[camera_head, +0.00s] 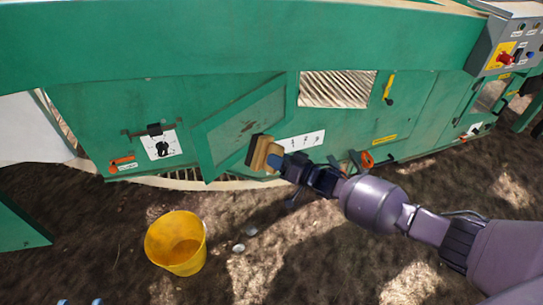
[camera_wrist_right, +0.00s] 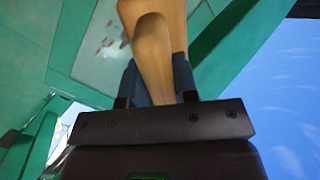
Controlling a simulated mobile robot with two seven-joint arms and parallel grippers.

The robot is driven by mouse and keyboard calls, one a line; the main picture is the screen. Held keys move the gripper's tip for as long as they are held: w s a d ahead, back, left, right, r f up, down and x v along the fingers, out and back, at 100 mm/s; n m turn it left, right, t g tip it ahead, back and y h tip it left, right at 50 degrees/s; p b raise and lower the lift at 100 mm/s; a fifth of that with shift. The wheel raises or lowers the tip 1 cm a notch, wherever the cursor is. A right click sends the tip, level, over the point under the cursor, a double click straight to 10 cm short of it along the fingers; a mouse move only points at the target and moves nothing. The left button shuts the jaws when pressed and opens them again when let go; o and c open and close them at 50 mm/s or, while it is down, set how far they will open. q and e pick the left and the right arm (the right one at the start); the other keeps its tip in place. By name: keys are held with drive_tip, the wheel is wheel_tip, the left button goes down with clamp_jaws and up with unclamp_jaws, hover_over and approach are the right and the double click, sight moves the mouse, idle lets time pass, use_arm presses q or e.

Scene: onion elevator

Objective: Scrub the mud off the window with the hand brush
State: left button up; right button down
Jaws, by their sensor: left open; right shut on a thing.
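The window (camera_head: 235,120) is a tilted pane in a green frame on the side of the green machine. Brown mud streaks show near its middle, and muddy spots also show on the pane in the right wrist view (camera_wrist_right: 88,48). My right gripper (camera_head: 276,162) is shut on the wooden handle of the hand brush (camera_head: 262,152). The brush is at the window's lower right edge; I cannot tell whether its dark bristles touch the pane. The handle fills the middle of the right wrist view (camera_wrist_right: 155,60). Only the blue fingertips of my left gripper (camera_head: 80,301) show, apart, at the bottom edge.
A yellow bucket (camera_head: 176,243) stands on the soil below the window. A grey control box (camera_head: 507,42) with a red switch is at the upper right. A red-orange valve wheel (camera_head: 366,159) sits right of my right gripper. Small pale onions or stones lie near the bucket.

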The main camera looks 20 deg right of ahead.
use_arm(q)
drive_tip(key=shift+w+r, duration=0.1)
drive_tip(key=shift+r, duration=0.4)
use_arm(e)
drive_tip(key=shift+v, duration=0.8)
use_arm(q)
drive_tip(key=shift+r, duration=0.1)
use_arm(e)
drive_tip(key=shift+s+d, duration=0.1)
use_arm(q)
drive_tip(key=shift+w+r+t+p, duration=0.1)
drive_tip(key=shift+r+t+p, duration=0.2)
drive_tip(key=shift+r+p, duration=0.3)
use_arm(e)
drive_tip(key=v, duration=0.2)
drive_tip(key=shift+s+d, duration=0.2)
drive_tip(key=shift+s, duration=0.05)
